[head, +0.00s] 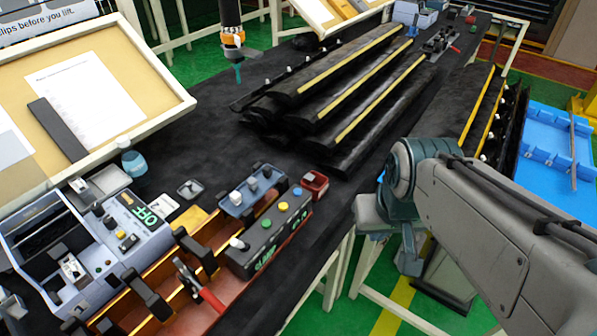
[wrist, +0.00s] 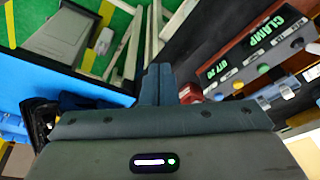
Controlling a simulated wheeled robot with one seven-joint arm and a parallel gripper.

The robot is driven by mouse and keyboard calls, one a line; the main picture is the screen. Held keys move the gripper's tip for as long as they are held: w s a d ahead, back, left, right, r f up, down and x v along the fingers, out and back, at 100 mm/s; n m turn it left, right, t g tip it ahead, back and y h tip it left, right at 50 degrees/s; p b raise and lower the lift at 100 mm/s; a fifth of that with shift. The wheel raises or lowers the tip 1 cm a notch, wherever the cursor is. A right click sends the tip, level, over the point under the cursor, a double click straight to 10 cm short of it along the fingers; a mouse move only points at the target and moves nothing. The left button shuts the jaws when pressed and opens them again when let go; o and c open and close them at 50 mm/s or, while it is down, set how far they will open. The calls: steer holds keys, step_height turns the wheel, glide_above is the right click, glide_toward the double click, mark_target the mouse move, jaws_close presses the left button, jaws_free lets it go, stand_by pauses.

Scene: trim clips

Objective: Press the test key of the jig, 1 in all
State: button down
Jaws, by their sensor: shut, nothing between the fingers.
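The jig's dark control box (head: 240,262) sits at the front of the table in the head view, with a white-topped lever and green, yellow and blue buttons along its top. The box also shows in the wrist view (wrist: 240,52), lettered CLAMP. I cannot tell which button is the test key. A grey unit (head: 150,215) with a green OFF display stands to its left. My gripper (head: 408,268) is to the right of the box, beyond the table edge and touching nothing visible. In the wrist view its two fingers (wrist: 156,68) are together and empty.
Long black trim strips (head: 340,95) cover the table's middle. A red-handled toggle clamp (head: 212,299) rises at the front. A blue bin (head: 555,150) is at right.

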steer(key=w+a+r+m+y+p, duration=0.2)
steer(key=w+a+m+y+p, duration=0.3)
steer(key=w+a, duration=0.3)
steer(key=m+t+y+p, duration=0.1)
steer(key=m+y+p, duration=0.15)
steer(key=m, duration=0.65)
glide_above(298, 192)
steer(key=d+b, duration=0.1)
steer(key=shift+w+r+y, duration=0.1)
steer(key=shift+r+y, duration=0.2)
steer(key=shift+y, duration=0.05)
step_height(298, 192, down, 9)
steer(key=b, duration=0.7)
steer(key=shift+b, duration=0.35)
steer(key=shift+f+b, duration=0.3)
steer(key=shift+b, duration=0.2)
